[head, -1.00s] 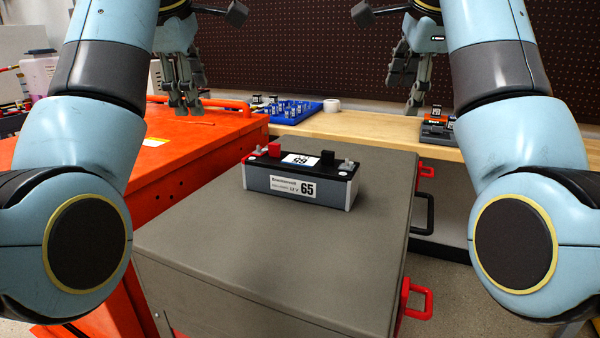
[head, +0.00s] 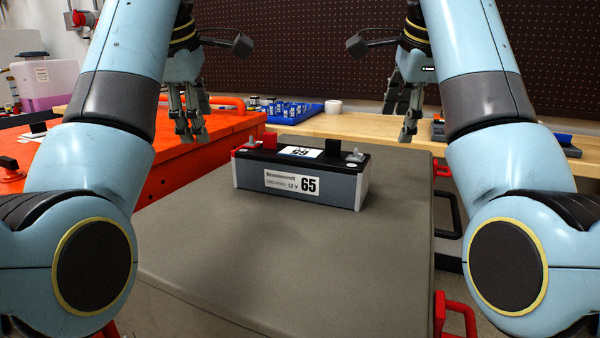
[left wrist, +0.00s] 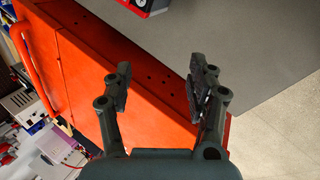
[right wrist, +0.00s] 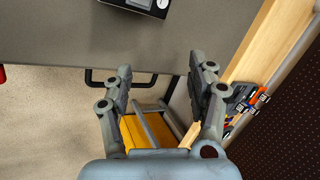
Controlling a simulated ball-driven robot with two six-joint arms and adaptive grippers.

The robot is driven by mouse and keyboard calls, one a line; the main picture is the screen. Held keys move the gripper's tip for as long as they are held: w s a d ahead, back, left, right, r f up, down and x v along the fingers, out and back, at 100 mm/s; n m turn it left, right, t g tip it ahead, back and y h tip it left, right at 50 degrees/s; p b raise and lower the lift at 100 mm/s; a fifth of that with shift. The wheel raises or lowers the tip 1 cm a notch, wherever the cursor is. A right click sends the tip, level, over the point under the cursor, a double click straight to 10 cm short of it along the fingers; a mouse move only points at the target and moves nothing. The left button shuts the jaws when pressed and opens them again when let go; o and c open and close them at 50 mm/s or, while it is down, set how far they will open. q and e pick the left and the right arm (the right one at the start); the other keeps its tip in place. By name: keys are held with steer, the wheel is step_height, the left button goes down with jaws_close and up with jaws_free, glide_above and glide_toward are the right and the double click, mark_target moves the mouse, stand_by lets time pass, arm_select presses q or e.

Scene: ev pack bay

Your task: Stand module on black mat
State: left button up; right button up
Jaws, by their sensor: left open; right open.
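The module (head: 302,184) is a long grey block with a black top, a white label reading 65, a red terminal cap at its left end and a black cap near its right. It stands on the grey cart top (head: 270,255). Its edge shows at the top of the left wrist view (left wrist: 146,7) and right wrist view (right wrist: 152,6). My left gripper (head: 190,138) is open and empty, above and left of the module. My right gripper (head: 408,138) is open and empty, above and right of it. I cannot make out a separate black mat.
An orange-red cabinet (head: 195,155) stands to the left. A wooden bench (head: 375,126) runs behind, with a blue tray (head: 290,112) of small parts and a white roll (head: 333,106). Red handles (head: 457,312) stick out at the cart's right side. The front of the cart top is clear.

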arm_select(q)
steer(key=x, duration=1.4)
steer(key=shift+s, duration=0.1)
arm_select(e)
steer(key=x, duration=1.4)
steer(key=shift+s, duration=0.1)
arm_select(q)
steer(key=shift+d, duration=0.75)
arm_select(e)
steer(key=shift+a, duration=0.75)
